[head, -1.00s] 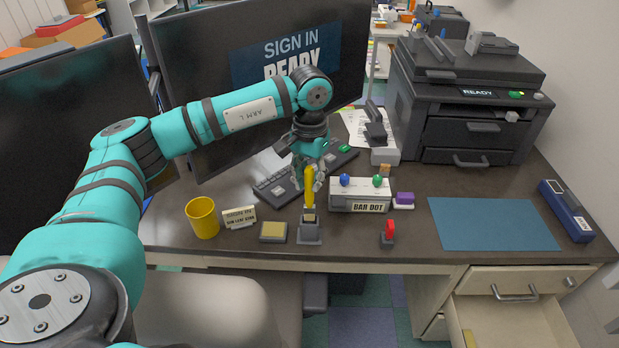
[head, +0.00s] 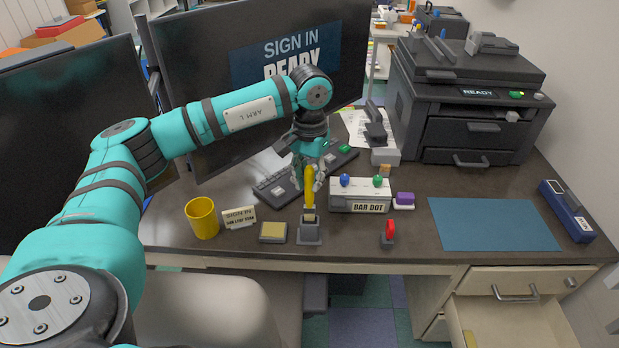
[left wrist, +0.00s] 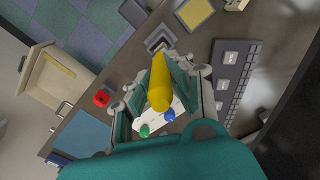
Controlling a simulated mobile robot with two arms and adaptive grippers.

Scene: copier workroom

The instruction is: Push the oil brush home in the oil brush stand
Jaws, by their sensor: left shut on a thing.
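The oil brush shows as a yellow handle (head: 309,190), close to upright, with its lower end at the top of the dark oil brush stand (head: 309,236) near the desk's front edge. My left gripper (head: 309,180) is shut on the upper part of the handle from above. In the left wrist view the yellow handle (left wrist: 160,84) lies between the gripper's fingers (left wrist: 160,75), and the stand (left wrist: 159,39) is partly seen beyond it. How deep the brush sits in the stand is hard to tell. My right gripper is not in view.
A yellow mug (head: 202,218), a small sign (head: 240,217) and a yellow-topped pad (head: 273,232) stand left of the stand. A white box with blue and green knobs (head: 359,195) is close on the right. A red item (head: 390,231) and blue mat (head: 492,224) lie farther right.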

